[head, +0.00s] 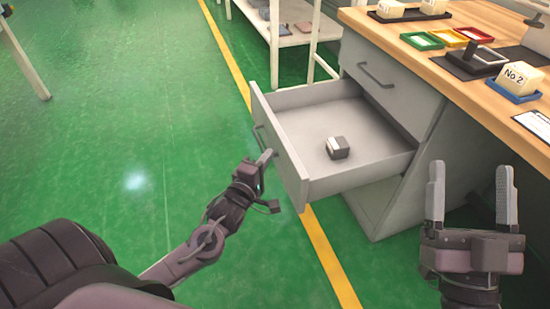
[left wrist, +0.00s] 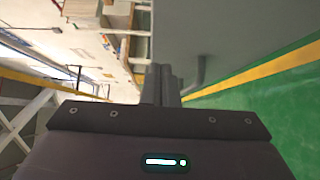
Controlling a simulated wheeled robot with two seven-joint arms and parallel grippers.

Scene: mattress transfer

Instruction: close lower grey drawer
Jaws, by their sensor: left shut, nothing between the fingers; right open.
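The lower grey drawer (head: 292,172) is pulled out from the grey desk cabinet in the head view. A small grey and white block (head: 338,148) lies inside on its floor. My left gripper (head: 266,157) is shut and empty, close to the outer front face of the drawer near its handle (head: 262,137). In the left wrist view the fingers (left wrist: 162,82) point along the grey drawer front (left wrist: 215,40), with the handle (left wrist: 199,72) just right of them. I cannot tell whether they touch. My right gripper (head: 472,190) is open and empty, in front of the cabinet's right side.
The upper drawer (head: 390,75) is shut. The wooden desktop (head: 470,85) holds coloured trays, a dark stand and a box marked No 2 (head: 519,77). A white shelf rack (head: 290,37) stands behind the drawer.

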